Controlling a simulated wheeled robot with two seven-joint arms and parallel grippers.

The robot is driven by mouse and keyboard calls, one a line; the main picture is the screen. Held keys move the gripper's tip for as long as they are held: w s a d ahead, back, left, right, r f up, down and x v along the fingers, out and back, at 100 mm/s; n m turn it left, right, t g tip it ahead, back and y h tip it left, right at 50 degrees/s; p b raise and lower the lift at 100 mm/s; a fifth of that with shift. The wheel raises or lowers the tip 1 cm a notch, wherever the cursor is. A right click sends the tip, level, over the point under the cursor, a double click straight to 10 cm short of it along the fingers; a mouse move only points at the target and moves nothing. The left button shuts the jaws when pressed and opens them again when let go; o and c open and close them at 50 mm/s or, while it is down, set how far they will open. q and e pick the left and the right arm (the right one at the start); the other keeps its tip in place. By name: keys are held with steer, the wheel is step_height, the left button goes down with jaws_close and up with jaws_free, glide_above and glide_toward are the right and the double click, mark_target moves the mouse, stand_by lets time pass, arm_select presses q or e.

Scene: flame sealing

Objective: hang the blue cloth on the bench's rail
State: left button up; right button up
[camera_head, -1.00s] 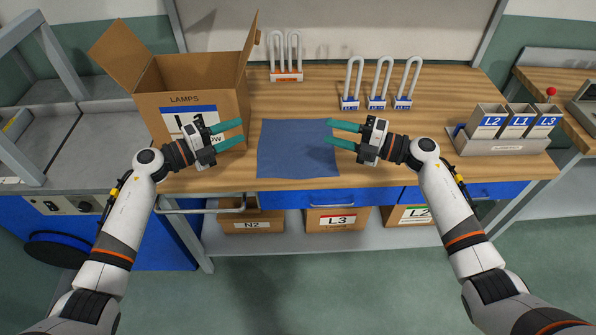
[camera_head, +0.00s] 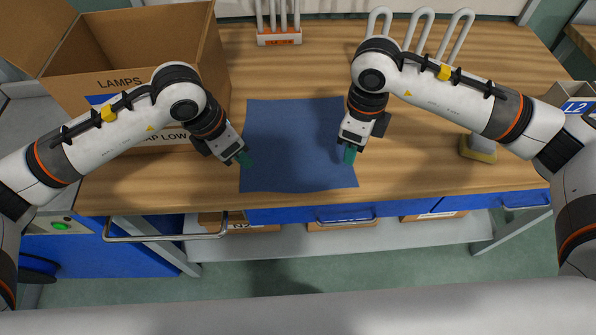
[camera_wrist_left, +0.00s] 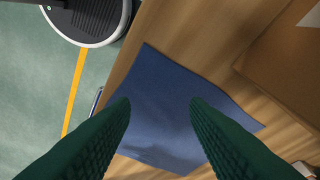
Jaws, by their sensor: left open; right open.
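The blue cloth (camera_head: 296,148) lies flat on the wooden bench top, close to its front edge. It also shows in the left wrist view (camera_wrist_left: 165,95), between and beyond the fingers. My left gripper (camera_head: 245,159) is open and empty above the cloth's left edge, pointing down. In the left wrist view its green fingers (camera_wrist_left: 160,112) are spread apart. My right gripper (camera_head: 349,154) is open above the cloth's right side. The bench's metal rail (camera_head: 165,238) runs along the bench front at the left, below the top, and is bare.
An open cardboard box (camera_head: 150,50) marked LAMPS stands left of the cloth. A tube rack (camera_head: 279,37) and several bent tubes (camera_head: 420,30) stand at the back. A yellow-based block (camera_head: 478,150) sits at the right. Blue drawers (camera_head: 345,213) are under the bench front.

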mark_target(249, 181)
arm_select(q)
steer(key=f, duration=0.1)
steer(key=s+f, duration=0.1)
steer(key=shift+s+f, duration=0.3)
arm_select(e)
steer(key=f, duration=0.1)
steer(key=s+f, duration=0.1)
steer(key=shift+s+d+f, duration=0.1)
steer(key=shift+s+f, duration=0.2)
arm_select(q)
steer(key=f, duration=0.3)
steer(key=shift+w+f, duration=0.35)
steer(key=shift+f, duration=0.05)
arm_select(e)
steer(key=f, duration=0.4)
steer(key=shift+w, duration=0.35)
arm_select(q)
steer(key=shift+s+f, duration=0.1)
steer(key=shift+f, duration=0.45)
arm_select(e)
steer(key=shift+s+f, duration=0.1)
steer(key=shift+f, duration=0.35)
steer(key=shift+f, duration=0.1)
